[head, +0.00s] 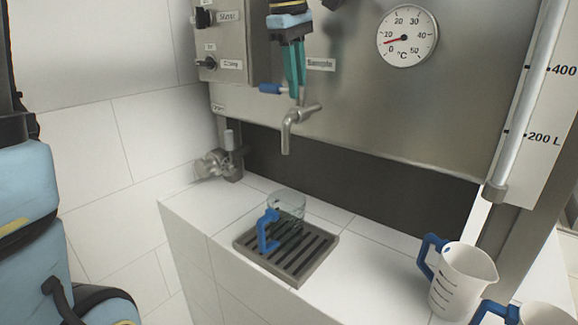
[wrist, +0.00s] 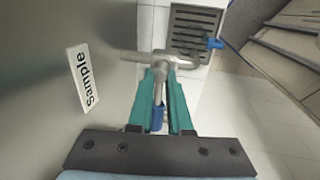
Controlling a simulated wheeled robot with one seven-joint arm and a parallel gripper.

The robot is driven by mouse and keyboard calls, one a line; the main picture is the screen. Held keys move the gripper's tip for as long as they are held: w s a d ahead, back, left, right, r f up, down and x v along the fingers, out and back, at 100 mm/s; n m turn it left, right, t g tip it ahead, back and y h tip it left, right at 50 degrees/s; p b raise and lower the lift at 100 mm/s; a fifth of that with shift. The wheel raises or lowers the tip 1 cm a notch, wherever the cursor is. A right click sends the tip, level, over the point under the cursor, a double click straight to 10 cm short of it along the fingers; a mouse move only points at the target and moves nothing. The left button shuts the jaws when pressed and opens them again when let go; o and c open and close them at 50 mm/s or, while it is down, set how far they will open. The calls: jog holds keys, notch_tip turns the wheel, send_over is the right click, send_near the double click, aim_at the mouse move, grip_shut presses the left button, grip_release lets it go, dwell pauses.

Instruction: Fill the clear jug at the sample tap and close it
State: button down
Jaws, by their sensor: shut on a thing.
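The clear jug (head: 289,201) with a blue handle (head: 267,232) stands upright on the drain grate (head: 246,247). The steel sample tap (head: 288,128) comes out of the panel, its spout above the jug in the head view. My gripper (head: 296,92), with teal fingers, is at the tap's lever, whose blue end (head: 270,88) sticks out to the left. The wrist view shows my gripper (wrist: 160,82) with the blue lever end (wrist: 158,118) between its fingers, shut on the lever. I see no water stream, and the jug's fill level cannot be made out.
Two white jugs with blue handles (head: 464,279) stand at the counter's right front. A dial thermometer (head: 407,36) and a sight tube (head: 530,95) are on the right. A "Sample" label (wrist: 82,78) is beside the tap. A valve (head: 212,163) is at the back left.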

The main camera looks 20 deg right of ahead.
jog(key=n, duration=0.2)
jog(key=shift+s+n, duration=0.1)
jog(key=shift+n, duration=0.2)
jog(key=shift+n+t, duration=0.3)
jog(key=shift+n, duration=0.1)
jog(key=shift+s+n+y, duration=0.1)
jog(key=shift+n+y, duration=0.4)
jog(key=shift+n, duration=1.3)
jog(key=shift+s+n+t+y, duration=0.1)
jog(key=shift+n+t+y, duration=0.2)
jog(key=shift+n, duration=1.4)
